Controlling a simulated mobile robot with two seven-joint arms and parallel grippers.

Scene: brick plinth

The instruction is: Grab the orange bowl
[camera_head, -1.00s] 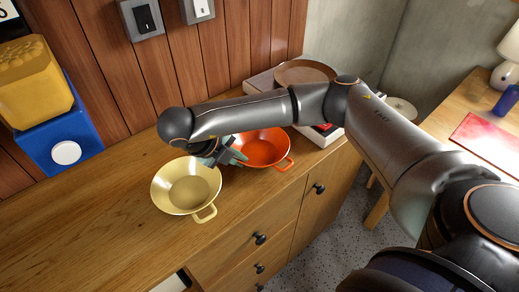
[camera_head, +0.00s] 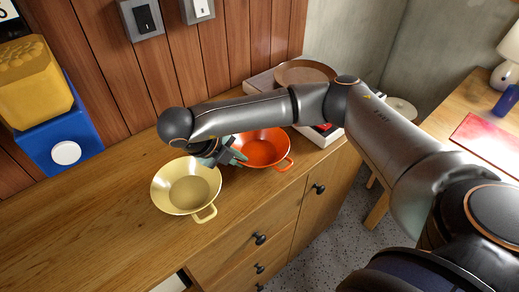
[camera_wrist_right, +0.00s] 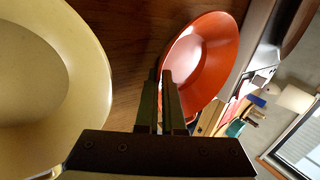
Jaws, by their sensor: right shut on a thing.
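The orange bowl (camera_head: 265,150) sits on the wooden cabinet top, to the right of a pale yellow bowl (camera_head: 187,187). In the right wrist view the orange bowl (camera_wrist_right: 208,58) is at the upper middle. My right gripper (camera_head: 238,154) is at the orange bowl's left rim, its fingers close together and shut on that rim. In the right wrist view the fingertips (camera_wrist_right: 161,75) meet the near edge of the orange bowl. The contact itself is partly hidden by the fingers. My left gripper is not in view.
The pale yellow bowl (camera_wrist_right: 40,75) stands close beside my right gripper. A blue box with a yellow container (camera_head: 32,80) stands at the left against the wood-panelled wall. A brown round dish (camera_head: 305,72) lies behind the orange bowl. The cabinet's front left top is clear.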

